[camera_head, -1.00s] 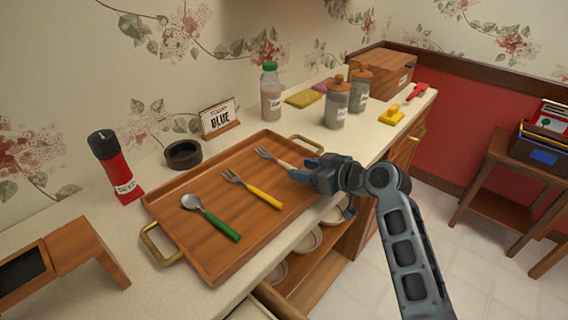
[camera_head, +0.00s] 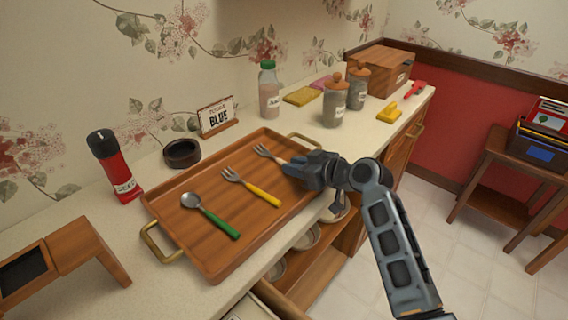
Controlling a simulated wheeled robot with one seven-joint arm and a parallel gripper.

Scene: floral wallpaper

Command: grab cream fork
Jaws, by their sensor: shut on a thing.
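The cream fork (camera_head: 266,152) is at the right end of the wooden tray (camera_head: 215,248), its metal tines pointing to the upper left. My gripper (camera_head: 292,170) is shut on its handle end, which the jaws mostly hide. I cannot tell whether the fork still touches the tray. A fork with a yellow handle (camera_head: 262,194) lies in the middle of the tray. A spoon with a green handle (camera_head: 222,227) lies to its left.
Jars (camera_head: 334,103), a green-capped bottle (camera_head: 269,92) and a yellow object (camera_head: 389,114) stand to the right. Bowls (camera_head: 304,240) sit on a shelf below.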

